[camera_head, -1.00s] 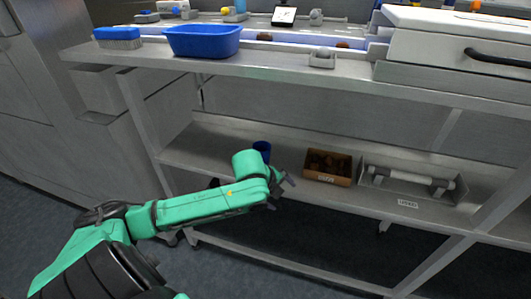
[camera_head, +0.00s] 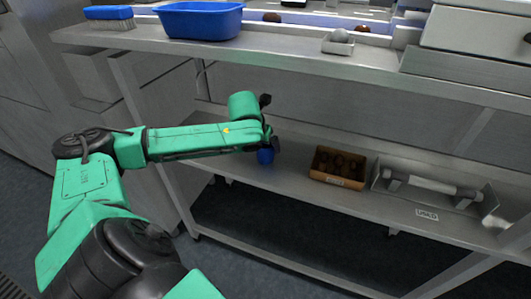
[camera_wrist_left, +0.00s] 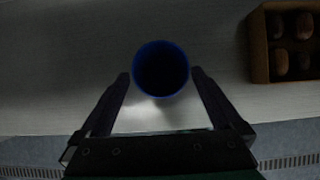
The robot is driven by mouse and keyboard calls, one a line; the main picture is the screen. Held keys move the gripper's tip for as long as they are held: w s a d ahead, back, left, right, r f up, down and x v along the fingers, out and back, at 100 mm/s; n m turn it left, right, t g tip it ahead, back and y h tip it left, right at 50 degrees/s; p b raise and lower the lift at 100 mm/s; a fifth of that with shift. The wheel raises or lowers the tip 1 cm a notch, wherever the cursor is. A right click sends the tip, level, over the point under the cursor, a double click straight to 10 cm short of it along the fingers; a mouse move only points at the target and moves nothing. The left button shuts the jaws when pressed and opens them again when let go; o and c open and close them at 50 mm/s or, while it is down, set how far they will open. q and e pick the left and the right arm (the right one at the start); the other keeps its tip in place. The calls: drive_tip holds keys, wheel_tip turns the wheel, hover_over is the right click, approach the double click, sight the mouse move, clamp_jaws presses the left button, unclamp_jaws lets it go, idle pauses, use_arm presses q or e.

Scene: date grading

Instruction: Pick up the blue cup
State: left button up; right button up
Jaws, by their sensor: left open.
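The blue cup (camera_head: 266,156) stands upright on the lower shelf (camera_head: 300,148), partly hidden behind my left gripper (camera_head: 271,138) in the head view. In the left wrist view the blue cup (camera_wrist_left: 161,69) shows from above as a round rim with a dark inside. My left gripper (camera_wrist_left: 160,75) is open, with one finger on each side of the cup's near part. A narrow gap shows between each fingertip and the cup. My right gripper is in neither view.
A cardboard box of dates (camera_head: 338,167) stands on the lower shelf right of the cup; it also shows in the wrist view (camera_wrist_left: 258,45). A grey rack (camera_head: 425,190) stands further right. The upper shelf, above the arm, holds a blue tub (camera_head: 200,20) and a brush (camera_head: 109,16).

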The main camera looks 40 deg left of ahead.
use_arm(q)
drive_tip(key=x, duration=0.3)
drive_tip(key=shift+d+f, duration=0.1)
drive_tip(key=shift+d, duration=0.05)
drive_tip(key=shift+w+f, duration=0.25)
drive_tip(key=shift+c, duration=0.3)
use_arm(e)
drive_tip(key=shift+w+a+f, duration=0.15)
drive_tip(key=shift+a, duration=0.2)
